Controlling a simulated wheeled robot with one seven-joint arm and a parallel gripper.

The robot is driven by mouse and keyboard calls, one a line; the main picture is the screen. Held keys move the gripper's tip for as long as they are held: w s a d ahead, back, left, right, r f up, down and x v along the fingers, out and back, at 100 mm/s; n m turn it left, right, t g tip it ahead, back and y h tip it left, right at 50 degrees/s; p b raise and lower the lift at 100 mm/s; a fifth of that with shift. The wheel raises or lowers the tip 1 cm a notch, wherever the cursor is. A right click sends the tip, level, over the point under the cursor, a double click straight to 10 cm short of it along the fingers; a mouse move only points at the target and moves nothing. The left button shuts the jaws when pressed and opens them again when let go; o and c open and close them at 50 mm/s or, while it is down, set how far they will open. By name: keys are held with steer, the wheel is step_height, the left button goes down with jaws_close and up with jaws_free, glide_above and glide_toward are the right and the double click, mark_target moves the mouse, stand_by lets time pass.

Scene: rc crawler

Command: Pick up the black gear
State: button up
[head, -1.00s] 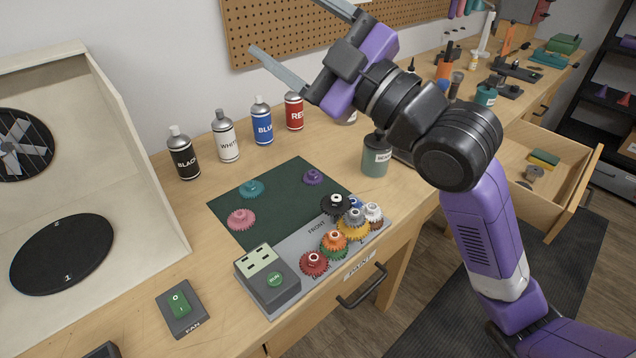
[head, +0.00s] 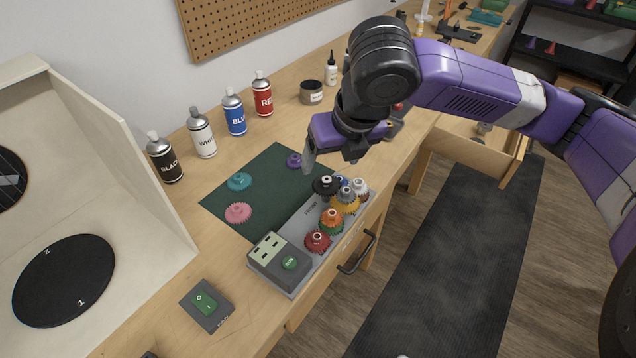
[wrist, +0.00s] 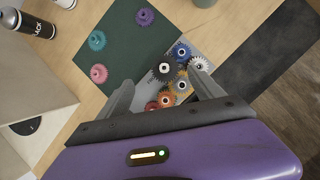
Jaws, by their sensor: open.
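The black gear (head: 325,186) sits at the back left of a cluster of gears on the grey front plate (head: 268,235), by the edge of the dark green mat (head: 222,204). It also shows in the wrist view (wrist: 164,68), ahead of the fingers and between their lines. My gripper (head: 312,160) points down just behind and above the black gear; one finger shows clearly in the head view. In the wrist view my gripper (wrist: 160,82) has its two fingers spread wide with nothing held between them.
Blue, white, yellow, orange, green and red gears crowd beside the black gear; the red gear (head: 317,241) is nearest the control box (head: 280,262). Teal, pink and purple gears (head: 294,160) lie on the mat. Spray cans (head: 235,112) stand behind. An open drawer (head: 480,150) is at right.

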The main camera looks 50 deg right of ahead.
mark_target(328, 188)
steer(key=shift+n, duration=0.5)
steer(key=shift+s+d+p+x, duration=0.1)
steer(key=shift+s+p+x, duration=0.05)
steer(key=shift+x, duration=1.15)
steer(key=shift+s+d+p+x, duration=0.1)
steer(key=shift+s+x, duration=0.05)
steer(key=shift+x, duration=1.15)
steer(key=shift+s+p+x, duration=0.15)
steer(key=shift+x, duration=1.1)
steer(key=shift+f, duration=0.15)
steer(key=c, duration=1.4)
